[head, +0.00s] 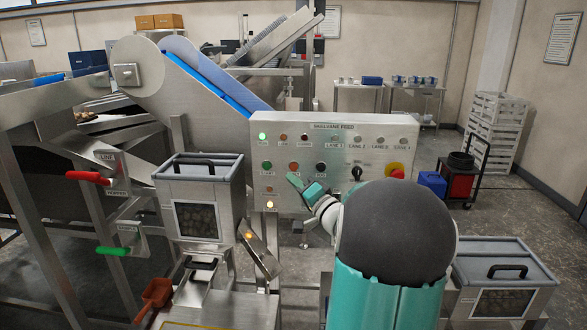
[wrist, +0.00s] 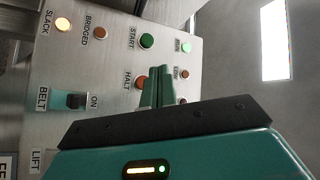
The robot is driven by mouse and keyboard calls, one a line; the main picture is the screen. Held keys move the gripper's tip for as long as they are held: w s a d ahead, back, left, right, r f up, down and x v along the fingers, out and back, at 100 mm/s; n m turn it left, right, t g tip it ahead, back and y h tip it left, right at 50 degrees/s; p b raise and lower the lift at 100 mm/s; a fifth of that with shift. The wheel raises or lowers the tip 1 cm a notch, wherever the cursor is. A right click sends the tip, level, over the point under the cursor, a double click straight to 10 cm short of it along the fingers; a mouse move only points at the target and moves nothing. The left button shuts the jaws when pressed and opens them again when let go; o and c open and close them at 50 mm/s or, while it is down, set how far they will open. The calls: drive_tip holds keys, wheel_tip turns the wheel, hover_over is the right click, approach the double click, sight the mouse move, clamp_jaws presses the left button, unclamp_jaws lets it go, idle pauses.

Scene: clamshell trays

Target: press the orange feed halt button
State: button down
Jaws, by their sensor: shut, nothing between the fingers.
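The orange feed halt button (head: 293,166) is on the upright grey control panel (head: 400,135), right of the green start button (head: 266,166). In the wrist view the halt button (wrist: 140,82) shows beside its HALT label, partly hidden by my fingers. My gripper (head: 292,178) is shut and empty, its tips just below the halt button in the head view. In the wrist view my gripper (wrist: 158,70) has its closed fingertips close beside the button. I cannot tell whether they touch the panel.
A black button (head: 321,167), a black knob (head: 357,173) and a red stop button (head: 395,171) are to the right on the panel. A lit amber lamp (head: 269,204) is below left. A lidded grey bin (head: 200,185) stands left of the panel.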

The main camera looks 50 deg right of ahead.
drive_tip(key=shift+w+d, duration=0.65)
drive_tip(key=shift+d, duration=0.2)
drive_tip(key=shift+w+d, duration=0.65)
drive_tip(key=shift+d, duration=0.2)
drive_tip(key=shift+w+d, duration=0.1)
idle(0.7)
drive_tip(key=shift+w+d, duration=0.2)
drive_tip(key=shift+d, duration=0.05)
drive_tip(key=shift+w+d, duration=0.2)
drive_tip(key=shift+d, duration=0.1)
idle(0.8)
drive_tip(key=shift+a, duration=0.1)
drive_tip(key=shift+s+a, duration=0.5)
drive_tip(key=shift+a, duration=0.05)
drive_tip(key=s+a, duration=0.1)
drive_tip(key=a, duration=0.1)
drive_tip(key=s+a, duration=0.2)
idle(0.7)
